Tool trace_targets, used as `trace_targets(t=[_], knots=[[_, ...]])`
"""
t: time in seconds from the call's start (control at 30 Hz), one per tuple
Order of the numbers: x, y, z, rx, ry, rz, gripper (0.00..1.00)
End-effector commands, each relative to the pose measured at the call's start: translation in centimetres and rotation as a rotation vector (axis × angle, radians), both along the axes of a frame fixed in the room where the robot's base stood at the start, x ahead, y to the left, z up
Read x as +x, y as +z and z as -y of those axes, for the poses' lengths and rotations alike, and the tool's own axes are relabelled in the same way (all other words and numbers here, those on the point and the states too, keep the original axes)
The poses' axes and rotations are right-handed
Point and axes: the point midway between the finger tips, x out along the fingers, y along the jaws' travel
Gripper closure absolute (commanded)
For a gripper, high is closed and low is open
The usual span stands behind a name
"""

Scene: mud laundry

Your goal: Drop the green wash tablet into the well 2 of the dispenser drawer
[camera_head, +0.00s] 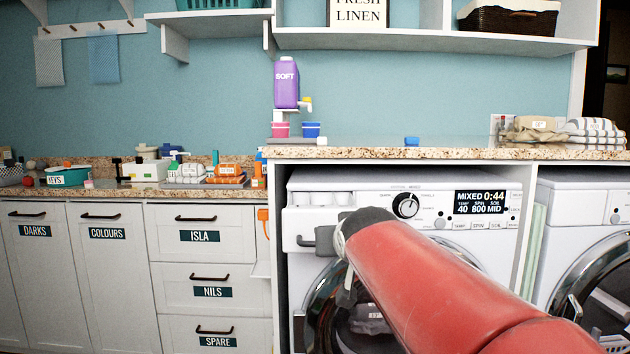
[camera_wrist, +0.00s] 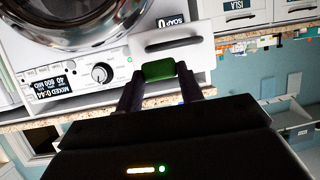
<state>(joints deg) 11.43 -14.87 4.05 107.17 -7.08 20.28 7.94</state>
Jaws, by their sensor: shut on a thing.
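The green wash tablet (camera_wrist: 158,70) is between the two dark fingers of my gripper (camera_wrist: 158,77) in the wrist view, and the fingers are shut on it. The white dispenser drawer (camera_head: 298,228) is at the upper left of the washing machine in the head view. Its front and dark handle also show just beyond the tablet in the wrist view (camera_wrist: 150,27). The tablet appears in front of the drawer area; its exact height over it cannot be told.
The washer's dial (camera_head: 405,205) and display (camera_head: 480,202) are right of the drawer. Labelled cabinets (camera_head: 208,237) stand left. A second machine (camera_head: 590,205) is at the right.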

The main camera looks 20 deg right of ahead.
Motion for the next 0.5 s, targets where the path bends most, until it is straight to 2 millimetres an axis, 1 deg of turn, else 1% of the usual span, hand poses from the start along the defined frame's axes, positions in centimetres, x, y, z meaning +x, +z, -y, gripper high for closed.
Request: trace_targets(t=[0.03, 0.07, 0.1, 0.17, 0.2, 0.27, 0.3, 0.4, 0.5], knots=[[1.0, -3.4, -0.5, -0.002, 0.014, -0.016, 0.85], [1.7, -5.0, -0.9, -0.004, 0.026, -0.018, 0.85], [2.5, -7.2, -1.5, -0.005, 0.041, -0.020, 0.85], [3.7, -10.4, -2.3, -0.005, 0.067, -0.024, 0.85], [4.4, -12.5, -2.7, -0.004, 0.083, -0.026, 0.85], [5.5, -15.5, -3.3, 0.004, 0.107, -0.026, 0.85], [6.0, -17.4, -3.6, 0.009, 0.120, -0.024, 0.85], [7.5, -21.4, -4.3, 0.024, 0.144, -0.015, 0.85], [8.5, -24.4, -4.8, 0.032, 0.156, -0.004, 0.85]])
